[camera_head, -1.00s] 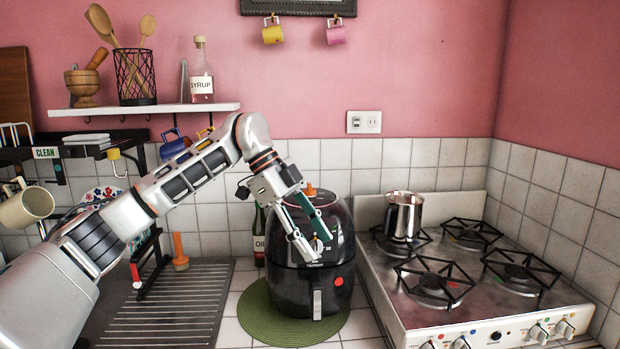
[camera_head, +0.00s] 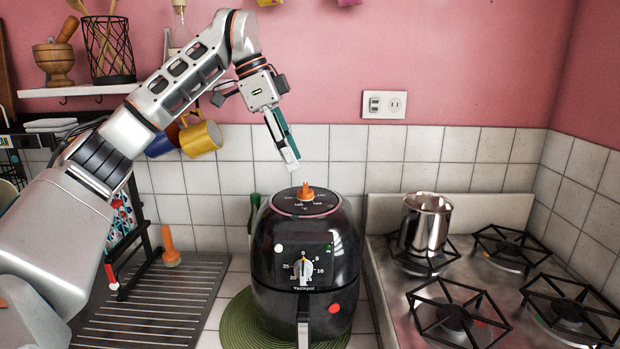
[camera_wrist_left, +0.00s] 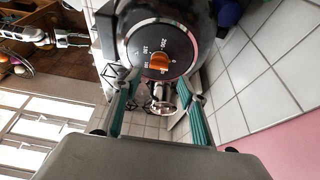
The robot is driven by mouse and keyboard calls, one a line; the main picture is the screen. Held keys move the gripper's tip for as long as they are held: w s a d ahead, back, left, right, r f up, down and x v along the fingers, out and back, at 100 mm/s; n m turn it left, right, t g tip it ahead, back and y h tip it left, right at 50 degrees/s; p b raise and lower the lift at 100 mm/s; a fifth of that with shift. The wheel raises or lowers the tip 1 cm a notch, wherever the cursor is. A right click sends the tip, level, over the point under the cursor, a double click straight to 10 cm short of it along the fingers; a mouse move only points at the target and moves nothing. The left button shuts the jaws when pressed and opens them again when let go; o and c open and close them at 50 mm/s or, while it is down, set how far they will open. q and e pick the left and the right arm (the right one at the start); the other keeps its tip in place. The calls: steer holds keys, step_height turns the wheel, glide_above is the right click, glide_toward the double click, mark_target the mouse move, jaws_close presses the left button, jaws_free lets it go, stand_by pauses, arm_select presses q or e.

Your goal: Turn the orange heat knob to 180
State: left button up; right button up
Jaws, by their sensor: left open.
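The orange heat knob (camera_head: 306,192) sits on top of the black air fryer (camera_head: 262,265), inside a dial with printed numbers. In the left wrist view the orange knob (camera_wrist_left: 159,60) shows from above, with 200 and other numbers around it; I cannot tell its exact setting. My left gripper (camera_head: 290,165) points down above the fryer's top, a little above and left of the knob, and does not touch it. In the left wrist view the two green-sided fingers (camera_wrist_left: 158,100) are spread apart with nothing between them.
The fryer stands on a green round mat (camera_head: 235,325). A gas stove (camera_head: 395,285) with a steel pot (camera_head: 425,225) is on the right. A draining board (camera_head: 150,310) lies on the left. Mugs (camera_head: 200,138) hang below the shelf (camera_head: 90,90), behind my arm.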

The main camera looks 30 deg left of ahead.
mark_target(304, 185)
arm_select(q)
steer(key=shift+x, duration=3.45)
steer(key=shift+s, duration=0.15)
steer(key=c, duration=1.1)
